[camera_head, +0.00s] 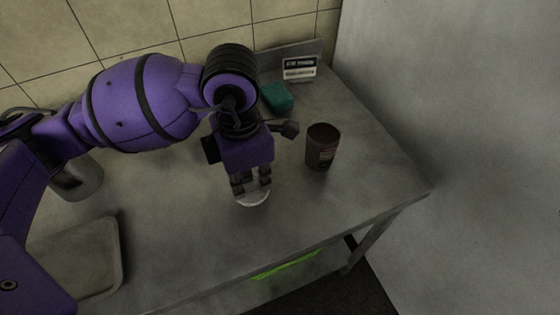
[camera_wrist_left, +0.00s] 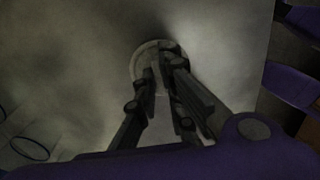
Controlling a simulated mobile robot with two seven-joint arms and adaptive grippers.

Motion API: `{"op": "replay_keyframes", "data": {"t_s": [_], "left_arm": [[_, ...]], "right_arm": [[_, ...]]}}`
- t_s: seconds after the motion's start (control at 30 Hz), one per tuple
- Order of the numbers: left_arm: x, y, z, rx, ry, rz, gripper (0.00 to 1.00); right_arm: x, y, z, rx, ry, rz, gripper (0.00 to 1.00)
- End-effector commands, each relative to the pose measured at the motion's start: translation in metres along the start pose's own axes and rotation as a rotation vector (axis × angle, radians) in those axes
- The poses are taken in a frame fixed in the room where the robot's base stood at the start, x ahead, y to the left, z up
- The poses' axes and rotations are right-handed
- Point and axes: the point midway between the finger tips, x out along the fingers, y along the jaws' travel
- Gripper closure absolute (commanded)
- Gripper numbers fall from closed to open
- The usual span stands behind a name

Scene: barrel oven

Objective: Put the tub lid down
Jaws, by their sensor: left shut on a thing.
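My left gripper (camera_head: 251,187) points down over the metal table, near its front edge. It is shut on the tub lid (camera_head: 252,199), a pale round disc under its fingertips. In the left wrist view the lid (camera_wrist_left: 140,62) shows as a light disc partly hidden by the fingers (camera_wrist_left: 163,75). I cannot tell whether the lid touches the table. A dark brown open tub (camera_head: 320,148) stands upright on the table to the right of the gripper, apart from it. My right gripper is not in view in the head view.
A green sponge-like block (camera_head: 277,97) and a small label card (camera_head: 299,68) are at the back. A metal pot (camera_head: 78,180) and a tray (camera_head: 117,250) are at the left. The table (camera_head: 375,188) is clear right of the tub. A pale wall (camera_head: 450,90) stands at the right.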

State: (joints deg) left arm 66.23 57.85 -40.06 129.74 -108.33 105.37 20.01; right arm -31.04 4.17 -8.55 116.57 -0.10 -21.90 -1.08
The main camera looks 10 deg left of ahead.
Motion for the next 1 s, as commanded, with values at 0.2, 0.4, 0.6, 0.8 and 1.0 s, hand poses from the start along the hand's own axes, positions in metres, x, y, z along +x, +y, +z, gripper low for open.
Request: {"op": "replay_keyframes", "data": {"t_s": [0.2,0.4,0.6,0.8,1.0], "left_arm": [[0.0126,-0.0006,-0.0004,0.001,0.000,-0.001,1.00],[0.0154,-0.0009,-0.0006,0.001,0.001,-0.002,1.00],[0.0159,-0.0008,-0.0005,0.000,0.001,-0.001,0.73],[0.0158,-0.0008,-0.0005,0.000,0.001,-0.001,0.72],[0.0086,-0.0004,-0.0001,0.000,-0.001,0.001,0.72]], "right_arm": [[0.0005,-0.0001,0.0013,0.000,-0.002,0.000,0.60],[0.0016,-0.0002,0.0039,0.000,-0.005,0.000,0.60],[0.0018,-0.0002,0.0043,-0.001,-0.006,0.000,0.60],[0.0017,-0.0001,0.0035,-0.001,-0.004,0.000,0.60],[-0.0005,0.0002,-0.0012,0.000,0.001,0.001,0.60]]}}
